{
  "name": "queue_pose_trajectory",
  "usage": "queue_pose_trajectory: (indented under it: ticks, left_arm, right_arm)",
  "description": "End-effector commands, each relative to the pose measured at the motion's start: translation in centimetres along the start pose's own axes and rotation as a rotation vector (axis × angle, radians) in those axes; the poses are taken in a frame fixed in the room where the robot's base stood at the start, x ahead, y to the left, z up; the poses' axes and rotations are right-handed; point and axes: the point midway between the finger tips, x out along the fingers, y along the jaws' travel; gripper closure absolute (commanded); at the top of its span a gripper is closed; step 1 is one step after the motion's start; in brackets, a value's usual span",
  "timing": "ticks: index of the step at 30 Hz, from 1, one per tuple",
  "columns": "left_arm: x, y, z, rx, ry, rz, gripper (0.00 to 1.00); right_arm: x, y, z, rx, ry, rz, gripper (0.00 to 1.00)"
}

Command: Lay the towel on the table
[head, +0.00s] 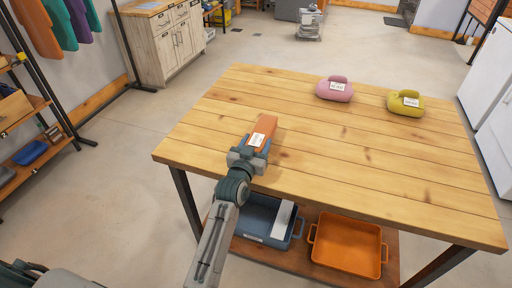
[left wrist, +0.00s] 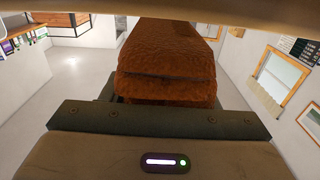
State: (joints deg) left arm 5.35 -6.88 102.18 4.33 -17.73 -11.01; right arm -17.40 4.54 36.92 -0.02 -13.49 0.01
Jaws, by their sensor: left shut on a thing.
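The towel is a folded orange-brown bundle (head: 266,122) with a white label, over the left part of the wooden table (head: 340,150). My left gripper (head: 250,152) is shut on its near end, and the towel points away from it toward the table's back. I cannot tell whether the towel touches the tabletop. In the left wrist view the towel (left wrist: 167,65) fills the upper middle, its folded end against the dark gripper (left wrist: 160,118). My right gripper is in neither view.
The middle and front right are bare. A blue tray (head: 262,222) and an orange tray (head: 345,250) sit on the lower shelf.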

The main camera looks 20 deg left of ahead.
Motion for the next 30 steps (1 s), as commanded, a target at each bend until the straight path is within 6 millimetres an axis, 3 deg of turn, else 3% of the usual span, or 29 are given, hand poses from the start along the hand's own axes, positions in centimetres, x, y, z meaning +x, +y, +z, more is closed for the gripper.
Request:
queue_pose_trajectory:
  ticks: [4,16,17,20,30]
  left_arm:
    - [-0.1,0.0,1.9,-0.001,-0.003,0.0,0.72]
    - [-0.1,-0.1,2.7,-0.001,0.0,-0.001,0.72]
    - [-0.1,0.0,2.7,-0.001,-0.001,-0.001,0.44]
    - [-0.1,-0.1,2.6,-0.001,-0.001,-0.001,0.24]
    - [-0.1,-0.1,2.2,-0.001,0.0,-0.001,0.24]
  right_arm:
    - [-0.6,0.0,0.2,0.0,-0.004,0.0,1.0]
    - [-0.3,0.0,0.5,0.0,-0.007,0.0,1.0]
    - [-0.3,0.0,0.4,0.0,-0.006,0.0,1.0]
    - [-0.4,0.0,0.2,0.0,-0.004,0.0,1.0]
    - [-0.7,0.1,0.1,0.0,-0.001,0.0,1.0]
